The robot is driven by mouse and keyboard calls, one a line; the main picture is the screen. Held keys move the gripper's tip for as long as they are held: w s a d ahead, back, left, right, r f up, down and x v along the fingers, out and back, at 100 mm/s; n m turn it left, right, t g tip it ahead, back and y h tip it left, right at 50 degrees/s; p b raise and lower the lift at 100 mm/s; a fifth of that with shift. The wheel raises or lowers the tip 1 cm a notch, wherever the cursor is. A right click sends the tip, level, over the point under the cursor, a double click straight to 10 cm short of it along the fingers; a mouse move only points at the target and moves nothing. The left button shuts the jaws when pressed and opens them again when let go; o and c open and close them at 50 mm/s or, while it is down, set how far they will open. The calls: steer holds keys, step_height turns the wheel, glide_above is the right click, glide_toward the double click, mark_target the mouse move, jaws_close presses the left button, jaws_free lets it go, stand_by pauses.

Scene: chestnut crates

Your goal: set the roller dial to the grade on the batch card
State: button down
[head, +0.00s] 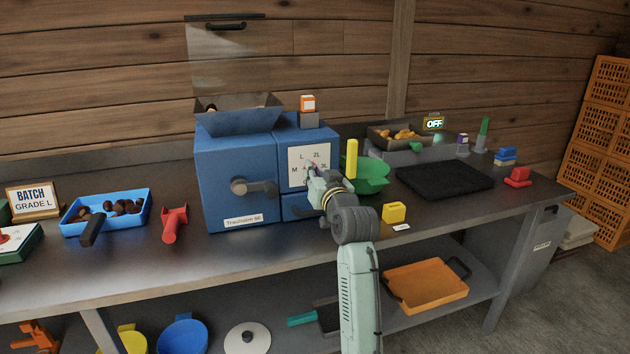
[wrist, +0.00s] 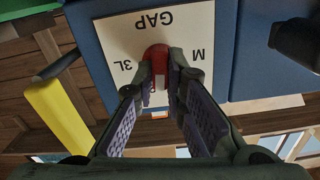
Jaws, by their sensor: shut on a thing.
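The batch card (head: 33,198) stands at the far left of the bench and reads "BATCH GRADE L". The blue roller machine (head: 237,180) carries a white dial plate (head: 322,153) with L and 2L at the top, M at left and 3L at right. The plate appears upside down in the wrist view (wrist: 125,40), with GAP, M and 3L readable. My gripper (head: 312,174) is at the dial, its fingers (wrist: 160,82) shut on the red dial knob (wrist: 156,52). The fingers hide much of the knob, so I cannot tell which grade it points to.
A dark crank handle (head: 255,187) sticks out left of the dial. A yellow lever (head: 351,160) and green bowl (head: 372,176) stand close on the right. A yellow block (head: 394,212) sits near the front edge. A blue tray (head: 75,224) of chestnuts and a red scoop (head: 174,222) lie left.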

steer(key=shift+a+f+n+b, duration=0.1)
steer(key=shift+n+b, duration=1.15)
steer(key=shift+n, duration=0.6)
steer(key=shift+a+n+b, duration=0.1)
steer(key=shift+n+b, duration=1.1)
steer(key=shift+n, duration=0.65)
steer(key=c, duration=1.6)
jaws_free()
steer(key=shift+c, duration=0.2)
steer(key=v, duration=1.2)
